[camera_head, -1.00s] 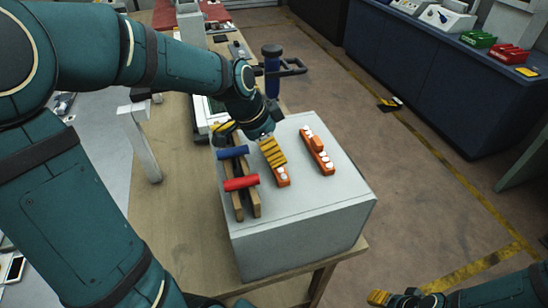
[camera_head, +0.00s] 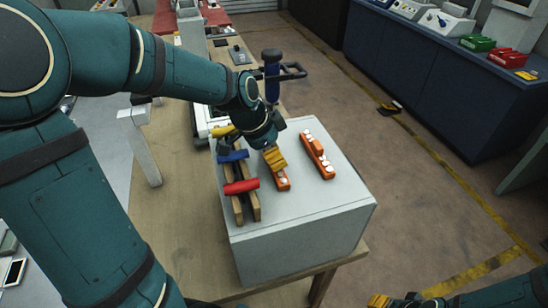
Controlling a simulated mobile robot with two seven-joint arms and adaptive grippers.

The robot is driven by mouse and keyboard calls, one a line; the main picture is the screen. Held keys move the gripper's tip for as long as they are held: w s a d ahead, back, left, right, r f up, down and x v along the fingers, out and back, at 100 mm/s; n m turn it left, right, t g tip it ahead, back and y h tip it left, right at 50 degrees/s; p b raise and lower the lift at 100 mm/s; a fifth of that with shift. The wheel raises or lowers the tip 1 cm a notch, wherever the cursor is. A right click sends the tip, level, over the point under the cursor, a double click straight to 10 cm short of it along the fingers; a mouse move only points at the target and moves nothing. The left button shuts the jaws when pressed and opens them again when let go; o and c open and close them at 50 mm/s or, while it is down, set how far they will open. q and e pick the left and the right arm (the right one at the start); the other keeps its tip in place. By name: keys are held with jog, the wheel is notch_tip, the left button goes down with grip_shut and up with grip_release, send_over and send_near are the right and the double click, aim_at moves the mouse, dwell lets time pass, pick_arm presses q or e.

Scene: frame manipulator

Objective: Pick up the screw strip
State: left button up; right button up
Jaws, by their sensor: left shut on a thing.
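Two orange screw strips with white round tops lie on the pale grey box. My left gripper (camera_head: 275,160) comes from the far side and its yellow fingers are shut on the left screw strip (camera_head: 283,183). The fingers and wrist hide the far part of that strip. I cannot tell whether it is clear of the box top. The right screw strip (camera_head: 318,155) lies apart, untouched. My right gripper (camera_head: 379,300) shows only in part at the bottom edge, away from the box, and its fingers cannot be made out.
The grey box (camera_head: 320,210) stands at the corner of a wooden table (camera_head: 185,225). Left of the held strip is a wooden rack (camera_head: 240,205) with a red roller (camera_head: 241,186) and a blue roller (camera_head: 233,156). The box's front right top is bare.

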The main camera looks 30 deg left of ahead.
pick_arm(q)
notch_tip(320, 180, up, 10)
jog(key=shift+f+p, duration=0.15)
jog(key=shift+p, duration=0.3)
